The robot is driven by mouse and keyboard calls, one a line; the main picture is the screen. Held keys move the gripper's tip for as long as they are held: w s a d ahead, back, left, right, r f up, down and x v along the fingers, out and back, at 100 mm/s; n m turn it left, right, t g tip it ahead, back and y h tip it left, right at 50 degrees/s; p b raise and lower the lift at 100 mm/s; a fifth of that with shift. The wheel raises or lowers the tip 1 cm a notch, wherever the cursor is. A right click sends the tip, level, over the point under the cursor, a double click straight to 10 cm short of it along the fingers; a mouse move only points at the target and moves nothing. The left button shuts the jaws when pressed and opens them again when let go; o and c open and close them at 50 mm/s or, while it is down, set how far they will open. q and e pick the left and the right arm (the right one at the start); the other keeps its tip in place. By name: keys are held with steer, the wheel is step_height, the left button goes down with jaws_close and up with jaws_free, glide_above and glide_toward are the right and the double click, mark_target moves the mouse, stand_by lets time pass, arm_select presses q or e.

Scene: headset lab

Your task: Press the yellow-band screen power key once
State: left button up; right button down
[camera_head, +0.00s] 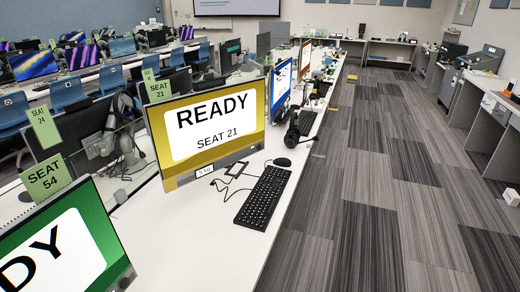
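The yellow-band screen (205,128) stands upright on the white desk, left of the picture's middle. It is lit and shows READY and SEAT 21 on a white panel inside a yellow border. Its lower bezel has a small white label (204,172). Small marks show near its lower right corner, but they are too small for me to tell which is the power key. Neither of my grippers is in view.
A keyboard (263,197), a mouse (282,162) and cables lie before the screen. A green-band screen (60,250) stands nearer, a blue-band screen (281,88) and an orange one (305,60) beyond. A headset (291,130) sits near the desk edge. The carpeted aisle (370,190) is largely clear.

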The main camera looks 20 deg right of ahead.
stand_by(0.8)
arm_select(q)
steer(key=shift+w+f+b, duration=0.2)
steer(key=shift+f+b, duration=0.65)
steer(key=shift+b, duration=0.35)
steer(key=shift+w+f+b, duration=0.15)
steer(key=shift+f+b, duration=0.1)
steer(key=shift+b, duration=0.2)
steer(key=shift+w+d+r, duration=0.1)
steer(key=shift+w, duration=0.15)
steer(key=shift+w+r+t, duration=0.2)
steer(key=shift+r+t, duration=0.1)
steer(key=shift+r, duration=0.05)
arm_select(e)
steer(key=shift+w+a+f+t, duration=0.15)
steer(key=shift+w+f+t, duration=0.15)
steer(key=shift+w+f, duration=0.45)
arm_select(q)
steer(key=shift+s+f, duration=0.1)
